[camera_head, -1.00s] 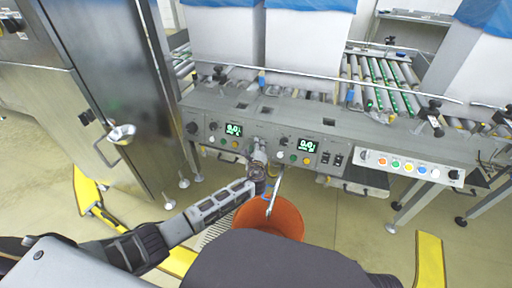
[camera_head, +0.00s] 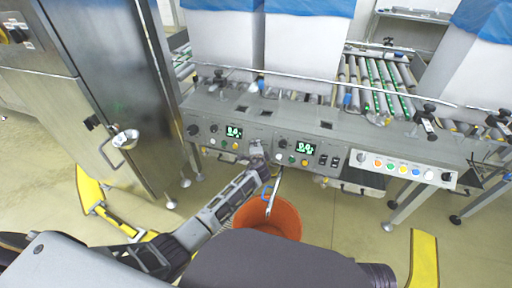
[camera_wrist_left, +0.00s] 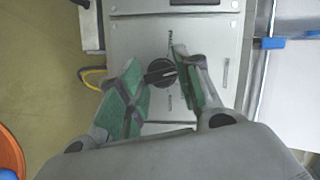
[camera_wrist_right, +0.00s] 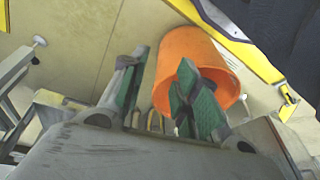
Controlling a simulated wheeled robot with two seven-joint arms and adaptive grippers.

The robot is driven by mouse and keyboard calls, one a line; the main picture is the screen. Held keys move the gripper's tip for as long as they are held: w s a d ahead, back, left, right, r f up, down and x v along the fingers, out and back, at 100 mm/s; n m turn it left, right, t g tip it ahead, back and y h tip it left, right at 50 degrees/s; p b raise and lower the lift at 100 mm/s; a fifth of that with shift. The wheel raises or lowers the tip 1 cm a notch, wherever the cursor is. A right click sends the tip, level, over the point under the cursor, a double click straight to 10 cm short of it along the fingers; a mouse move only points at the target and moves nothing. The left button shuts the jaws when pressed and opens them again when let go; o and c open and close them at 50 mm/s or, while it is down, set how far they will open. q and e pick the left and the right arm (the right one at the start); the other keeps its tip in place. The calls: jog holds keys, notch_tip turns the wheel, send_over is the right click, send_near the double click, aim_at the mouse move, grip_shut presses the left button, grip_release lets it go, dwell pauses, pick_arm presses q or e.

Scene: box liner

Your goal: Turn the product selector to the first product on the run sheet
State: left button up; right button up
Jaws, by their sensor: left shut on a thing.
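The product selector is a round black knob (camera_wrist_left: 160,73) on a grey panel with small printed lettering beside it, seen in the left wrist view. My left gripper (camera_wrist_left: 158,85) has its green-padded fingers on either side of the knob and is shut on it. In the head view my left gripper (camera_head: 257,152) is at the front of the control panel (camera_head: 222,113), between two green displays, and hides the knob. My right gripper (camera_wrist_right: 163,98) is open and empty, with an orange bucket beyond it. I cannot make out a run sheet.
The orange bucket (camera_head: 285,218) stands on the floor below the panel. A button box (camera_head: 404,168) with coloured buttons is to the right. A steel cabinet (camera_head: 95,90) stands at left, and yellow floor guards (camera_head: 425,265) lie around.

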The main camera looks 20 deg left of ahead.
pick_arm(q)
jog(key=shift+n+g+h+p, duration=0.4)
jog(key=shift+n+g+p, duration=0.2)
jog(key=shift+n+p, duration=0.95)
pick_arm(e)
jog(key=shift+g, duration=0.3)
jog(key=shift+s+d+f+b, duration=0.1)
jog(key=shift+d+f, duration=0.05)
jog(key=shift+f, duration=0.5)
jog(key=shift+s+d+f+b, duration=0.1)
jog(key=shift+d+f, duration=0.05)
jog(key=shift+f, duration=0.5)
jog(key=shift+s+d+f+b, duration=0.1)
jog(key=shift+d+f, duration=0.05)
jog(key=shift+f, duration=0.5)
pick_arm(q)
jog(key=shift+n, duration=0.25)
jog(key=o, duration=1)
pick_arm(e)
jog(key=shift+h, duration=0.3)
pick_arm(q)
jog(key=shift+s+r, duration=0.1)
jog(key=shift+r, duration=0.05)
jog(key=shift+v, duration=5.85)
